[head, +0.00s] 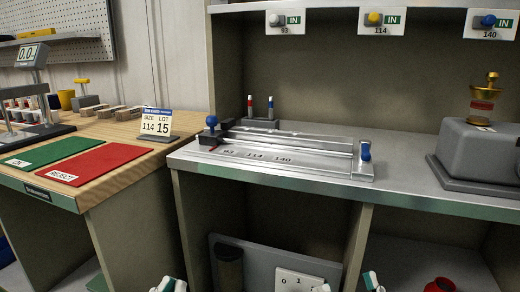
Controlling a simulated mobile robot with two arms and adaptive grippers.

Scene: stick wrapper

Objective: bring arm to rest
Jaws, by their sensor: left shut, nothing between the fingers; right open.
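My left gripper (168,284) shows only as white and dark green tips at the bottom edge, left of centre. It is shut with nothing visible in it. My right gripper (348,286) shows at the bottom edge right of centre, with its tips apart and nothing between them. Both are low, in front of the bench and below its top. The rest of both grippers and both arms is out of the picture. No gripper touches the bench or anything on it.
The metal bench (400,190) carries a silver rail fixture (285,152) and a grey machine (475,155). A wooden table (120,130) at left holds a green mat (50,150), a red mat (98,163) and a sign card (157,122). A red round object (440,285) sits low right.

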